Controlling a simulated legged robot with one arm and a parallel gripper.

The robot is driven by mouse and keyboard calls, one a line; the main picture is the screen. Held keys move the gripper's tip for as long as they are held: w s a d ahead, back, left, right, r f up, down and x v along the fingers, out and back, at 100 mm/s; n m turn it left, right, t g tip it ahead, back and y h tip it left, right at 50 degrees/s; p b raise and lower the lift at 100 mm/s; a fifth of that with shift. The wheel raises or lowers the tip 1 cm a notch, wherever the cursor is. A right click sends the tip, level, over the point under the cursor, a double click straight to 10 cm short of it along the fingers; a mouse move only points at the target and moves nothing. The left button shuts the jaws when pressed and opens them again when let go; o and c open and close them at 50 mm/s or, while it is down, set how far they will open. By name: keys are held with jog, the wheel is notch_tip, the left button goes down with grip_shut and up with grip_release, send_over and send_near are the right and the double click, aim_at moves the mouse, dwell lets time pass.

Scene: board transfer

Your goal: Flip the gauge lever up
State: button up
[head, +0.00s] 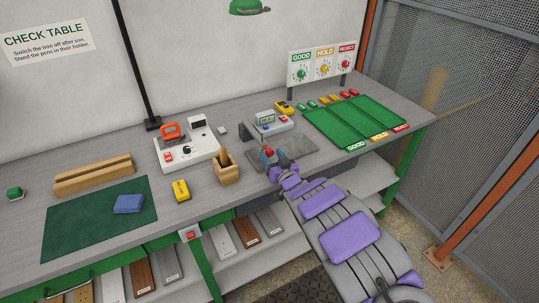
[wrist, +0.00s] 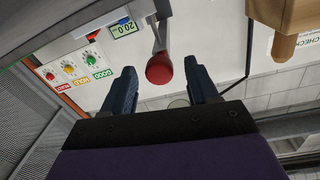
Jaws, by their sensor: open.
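The gauge (head: 271,124) is a light box with a small display, standing on the bench; its display also shows in the wrist view (wrist: 124,29). Its lever ends in a red ball knob (wrist: 159,70), on a grey arm. My gripper (wrist: 159,66) is open, with one dark finger on each side of the knob in the wrist view. A gap shows between the knob and each finger, so I see no grip on it. In the head view my gripper (head: 274,157) is in front of the gauge, and the red knob (head: 268,151) shows at its tips.
A wooden pen holder (head: 227,173) stands left of my gripper, and a white test unit (head: 187,151) is behind it. Green trays (head: 352,119) lie to the right, with a GOOD, HOLD, REJECT sign (head: 321,64) behind.

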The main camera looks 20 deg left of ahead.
jog(key=shift+x, duration=1.25)
grip_shut()
